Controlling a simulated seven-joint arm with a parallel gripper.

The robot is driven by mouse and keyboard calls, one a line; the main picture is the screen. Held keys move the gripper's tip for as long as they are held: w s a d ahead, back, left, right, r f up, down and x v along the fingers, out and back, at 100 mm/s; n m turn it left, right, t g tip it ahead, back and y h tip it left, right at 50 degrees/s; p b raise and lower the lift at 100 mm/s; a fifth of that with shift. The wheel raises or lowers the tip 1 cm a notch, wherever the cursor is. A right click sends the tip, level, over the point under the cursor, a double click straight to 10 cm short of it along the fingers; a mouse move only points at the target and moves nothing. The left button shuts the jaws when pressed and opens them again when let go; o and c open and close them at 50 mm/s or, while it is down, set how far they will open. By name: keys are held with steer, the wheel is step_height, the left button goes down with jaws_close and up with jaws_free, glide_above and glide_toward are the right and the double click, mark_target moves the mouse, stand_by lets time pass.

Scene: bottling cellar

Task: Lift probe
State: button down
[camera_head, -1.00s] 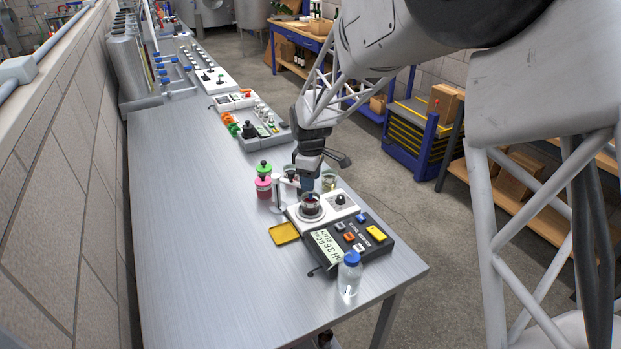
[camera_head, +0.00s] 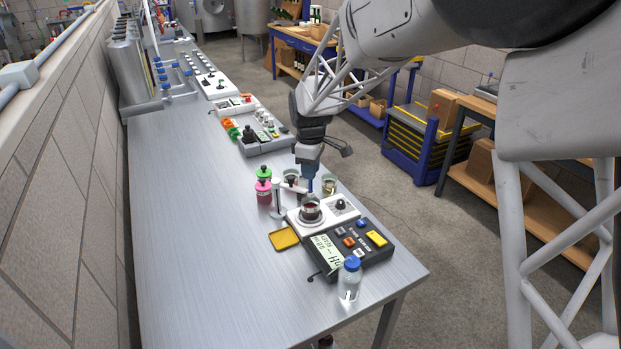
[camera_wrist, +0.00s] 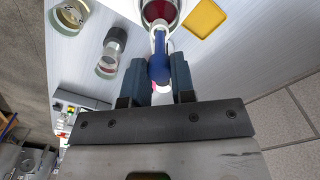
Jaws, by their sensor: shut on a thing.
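My gripper (camera_head: 309,172) is shut on the blue-topped probe (camera_wrist: 159,68), which stands between the two jaws in the wrist view. In the head view the gripper is behind and above the beaker of dark red liquid (camera_head: 311,210), which sits on a white stirrer (camera_head: 294,217). The beaker also shows at the top of the wrist view (camera_wrist: 146,14). The probe's lower end is hard to make out, so I cannot tell how it stands to the beaker's rim. The black pH meter (camera_head: 352,258) is in front, its display apparently showing dashes.
A yellow tray (camera_head: 284,238) lies left of the stirrer. A blue-capped bottle (camera_head: 349,281) stands at the front corner. Pink-capped (camera_head: 263,192) and green-capped (camera_head: 264,172) bottles and a white stand (camera_head: 277,200) are close left of the gripper. The left tabletop is bare.

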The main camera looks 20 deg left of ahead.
steer(key=shift+r, duration=0.15)
steer(key=c, duration=0.9)
jaws_free()
steer(key=shift+r, duration=3.85)
